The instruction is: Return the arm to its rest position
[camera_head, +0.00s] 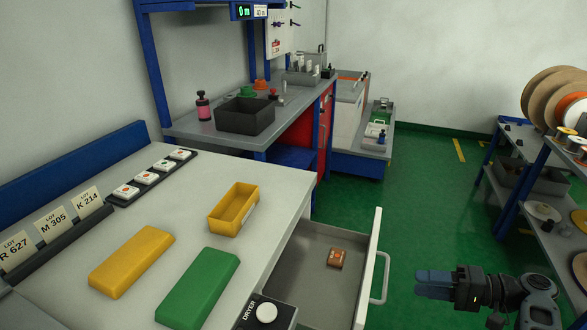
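My gripper (432,284) is at the lower right, held out over the green floor, right of the open drawer and clear of it. Its two bluish fingers point left and lie close together in this view. I see nothing held between them, but whether they are fully shut is unclear. My arm behind it runs off the lower right edge.
An open drawer (311,256) with a small brown box (337,258) juts from the bench, its handle (382,279) near my gripper. The bench holds a yellow bin (234,209), a yellow block (132,260) and a green block (198,288). A spool rack (511,199) stands right; green floor (425,215) lies between.

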